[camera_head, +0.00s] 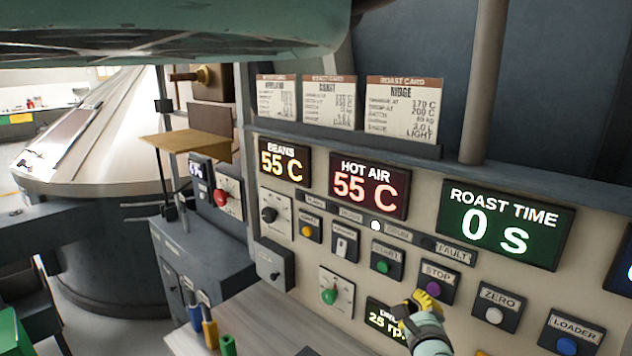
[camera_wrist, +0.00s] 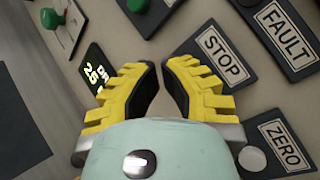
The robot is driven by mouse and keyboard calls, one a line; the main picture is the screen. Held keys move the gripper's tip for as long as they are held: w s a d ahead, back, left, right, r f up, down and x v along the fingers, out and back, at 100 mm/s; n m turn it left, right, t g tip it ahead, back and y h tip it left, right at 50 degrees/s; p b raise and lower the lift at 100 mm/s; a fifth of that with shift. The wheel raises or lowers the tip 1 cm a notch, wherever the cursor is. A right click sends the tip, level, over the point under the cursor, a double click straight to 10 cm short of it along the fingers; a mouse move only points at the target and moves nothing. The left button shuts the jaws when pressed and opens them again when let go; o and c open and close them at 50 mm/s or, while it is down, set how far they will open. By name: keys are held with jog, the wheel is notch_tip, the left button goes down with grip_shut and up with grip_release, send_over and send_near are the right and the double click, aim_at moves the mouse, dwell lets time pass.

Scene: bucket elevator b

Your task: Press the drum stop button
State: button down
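The stop button (camera_head: 433,289) is a purple button under a "STOP" label, on a dark square plate of the control panel. In the wrist view the STOP plate (camera_wrist: 222,58) is right of my fingers, and its button is hidden behind the right finger. My gripper (camera_head: 418,300) has yellow fingers and is just below and left of the stop button in the head view. In the wrist view my gripper (camera_wrist: 158,66) has a narrow gap between its fingertips, with nothing seen between them. I cannot tell whether a finger touches the panel.
A green start button (camera_head: 383,267) is to the left, a white zero button (camera_head: 494,315) to the right, and a blue loader button (camera_head: 566,345) further right. The drum display (camera_head: 384,320) reads 25 rpm. A green-knobbed switch (camera_head: 329,296) is beside it. The roast time display (camera_head: 500,229) reads 0 s.

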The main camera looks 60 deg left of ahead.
jog(key=shift+s+d, duration=0.2)
jog(key=shift+s, duration=0.6)
jog(key=shift+s+d, duration=0.15)
jog(key=shift+s, duration=0.7)
jog(key=shift+s+d, duration=0.2)
jog(key=shift+s, duration=0.6)
